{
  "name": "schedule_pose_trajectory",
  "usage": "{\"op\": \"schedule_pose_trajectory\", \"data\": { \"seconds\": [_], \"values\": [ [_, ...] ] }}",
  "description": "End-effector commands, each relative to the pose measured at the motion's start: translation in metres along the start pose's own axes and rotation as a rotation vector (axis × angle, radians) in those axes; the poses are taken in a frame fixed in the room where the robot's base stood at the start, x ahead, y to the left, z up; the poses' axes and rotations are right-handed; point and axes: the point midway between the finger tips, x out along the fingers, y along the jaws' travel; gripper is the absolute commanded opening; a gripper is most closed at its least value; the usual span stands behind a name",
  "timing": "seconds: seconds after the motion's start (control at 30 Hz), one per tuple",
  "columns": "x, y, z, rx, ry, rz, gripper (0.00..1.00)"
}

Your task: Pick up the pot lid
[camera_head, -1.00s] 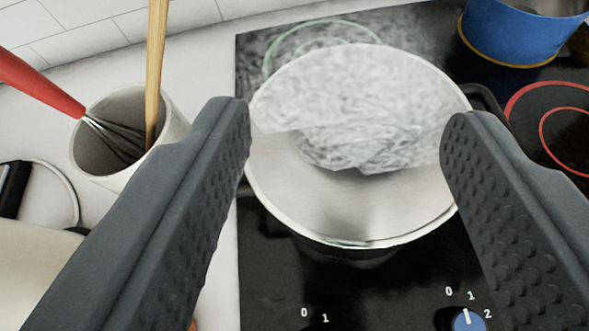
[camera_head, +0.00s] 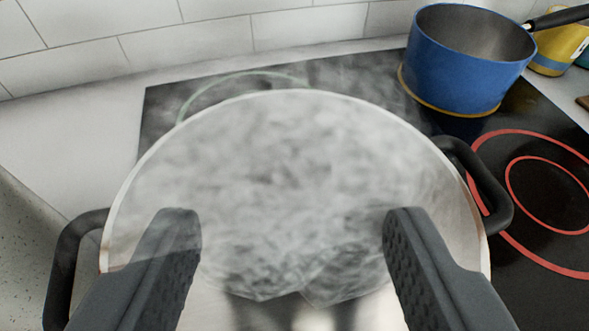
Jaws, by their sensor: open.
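A large round pot (camera_head: 462,195) with a pale rim and black side handles (camera_head: 488,188) fills the middle of the view. Grey, patchy steam covers much of its top. I cannot make out a separate pot lid or a knob; whether the round top is open or covered is unclear through the steam. Shiny metal shows near the bottom edge. My gripper (camera_head: 292,222) is open, with one dark ribbed finger on each side over the pot's near part. Nothing is seen between the fingers except steam and the pot's top.
A blue pot (camera_head: 462,65) with a dark handle stands behind on the right. A red-ringed burner (camera_head: 550,195) at the right is bare. A yellow container (camera_head: 556,48) is at the back right. A tiled wall (camera_head: 190,40) closes the back; pale counter (camera_head: 80,150) lies clear at the left.

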Motion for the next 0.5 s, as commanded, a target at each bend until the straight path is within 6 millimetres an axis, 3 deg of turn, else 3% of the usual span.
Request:
{"op": "schedule_pose_trajectory", "data": {
  "seconds": [0.5],
  "values": [
    [0.028,0.002,0.0,-0.001,-0.003,0.002,0.54]
  ]
}}
